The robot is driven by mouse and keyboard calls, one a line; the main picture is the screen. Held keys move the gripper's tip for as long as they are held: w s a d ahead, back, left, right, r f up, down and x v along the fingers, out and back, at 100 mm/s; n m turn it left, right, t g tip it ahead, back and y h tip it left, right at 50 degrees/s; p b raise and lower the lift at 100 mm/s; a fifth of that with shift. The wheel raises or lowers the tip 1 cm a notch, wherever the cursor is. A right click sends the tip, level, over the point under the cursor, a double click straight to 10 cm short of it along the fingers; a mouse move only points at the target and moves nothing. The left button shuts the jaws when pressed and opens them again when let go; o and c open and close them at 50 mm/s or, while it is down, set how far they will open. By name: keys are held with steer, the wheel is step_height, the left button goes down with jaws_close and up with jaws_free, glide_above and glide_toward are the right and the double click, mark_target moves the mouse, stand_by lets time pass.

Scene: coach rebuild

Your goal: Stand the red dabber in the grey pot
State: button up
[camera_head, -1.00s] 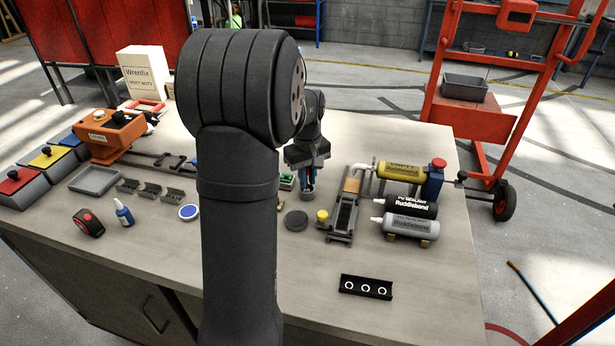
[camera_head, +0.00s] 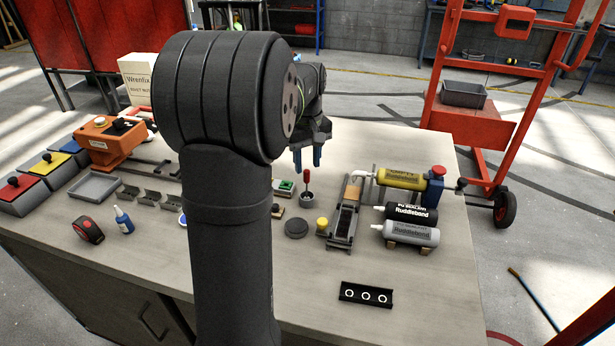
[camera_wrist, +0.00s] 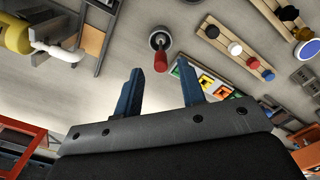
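The red dabber (camera_head: 307,178) stands upright in the small grey pot (camera_head: 306,200) on the bench, its red handle upward. In the wrist view the red dabber (camera_wrist: 160,60) shows beyond the fingertips, inside the round rim of the grey pot (camera_wrist: 159,36). My gripper (camera_head: 307,158) is above and behind the pot in the head view, apart from the dabber. Its two blue fingers are spread with nothing between them, as the wrist view of my gripper (camera_wrist: 163,82) also shows.
A dark round lid (camera_head: 296,228) and a yellow-knobbed tool (camera_head: 323,224) lie in front of the pot. Sealant cartridges (camera_head: 411,234) lie at the right. A wooden rack (camera_wrist: 240,40) with several coloured knobs shows in the wrist view. The front right bench is mostly clear.

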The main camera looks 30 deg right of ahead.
mark_target(308, 172)
step_height(308, 172, up, 4)
steer(key=shift+r, duration=0.15)
stand_by(0.3)
step_height(308, 172, down, 12)
steer(key=shift+r, duration=1.65)
